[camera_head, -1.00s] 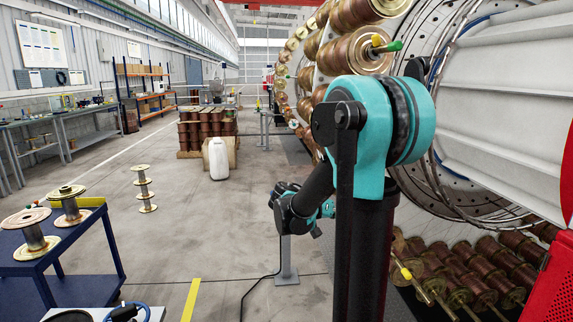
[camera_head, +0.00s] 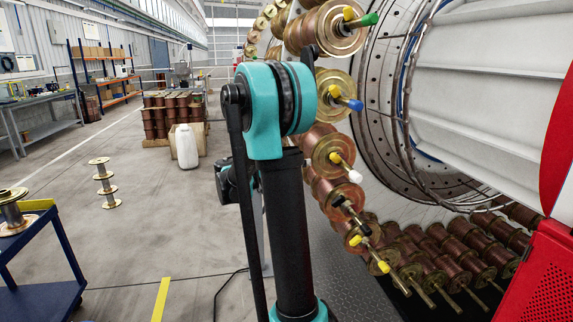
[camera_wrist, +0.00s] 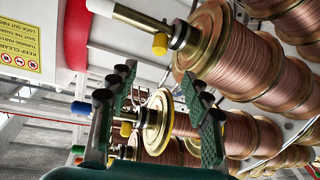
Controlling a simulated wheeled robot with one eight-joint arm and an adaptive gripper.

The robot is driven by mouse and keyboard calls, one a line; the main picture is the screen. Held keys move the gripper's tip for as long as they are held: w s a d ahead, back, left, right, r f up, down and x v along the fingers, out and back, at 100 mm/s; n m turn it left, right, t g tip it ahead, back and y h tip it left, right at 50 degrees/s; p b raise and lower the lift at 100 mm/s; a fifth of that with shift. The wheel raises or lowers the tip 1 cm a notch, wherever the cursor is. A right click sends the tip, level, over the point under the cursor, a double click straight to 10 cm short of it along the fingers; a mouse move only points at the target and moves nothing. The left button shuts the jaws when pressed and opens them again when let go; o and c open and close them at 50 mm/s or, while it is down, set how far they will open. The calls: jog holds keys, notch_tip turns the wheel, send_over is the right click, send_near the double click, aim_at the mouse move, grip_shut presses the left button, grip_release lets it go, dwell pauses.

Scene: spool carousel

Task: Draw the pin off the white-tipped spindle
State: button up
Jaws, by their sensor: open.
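The white-tipped spindle (camera_head: 354,176) sticks out of a copper spool on the carousel, right of my arm in the head view. Its yellow pin (camera_head: 336,158) sits across it near the spool flange. In the wrist view the white tip (camera_wrist: 100,7) is at the top left, with the yellow pin head (camera_wrist: 160,43) beside the brass flange. My gripper (camera_wrist: 157,82) is open and empty, its two green-padded fingers below the pin in the picture and apart from it. In the head view my gripper is hidden behind my arm.
Spindles tipped blue (camera_head: 355,104) and green (camera_head: 371,18) with yellow pins sit higher on the carousel. More spools (camera_head: 440,255) lie low behind it. A red panel (camera_head: 535,270) stands right.

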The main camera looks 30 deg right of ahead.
aim_at(330, 157)
jog(key=d, duration=1.1)
jog(key=shift+s+d, duration=0.25)
jog(key=shift+s, duration=0.1)
grip_shut()
jog(key=shift+a+r, duration=0.1)
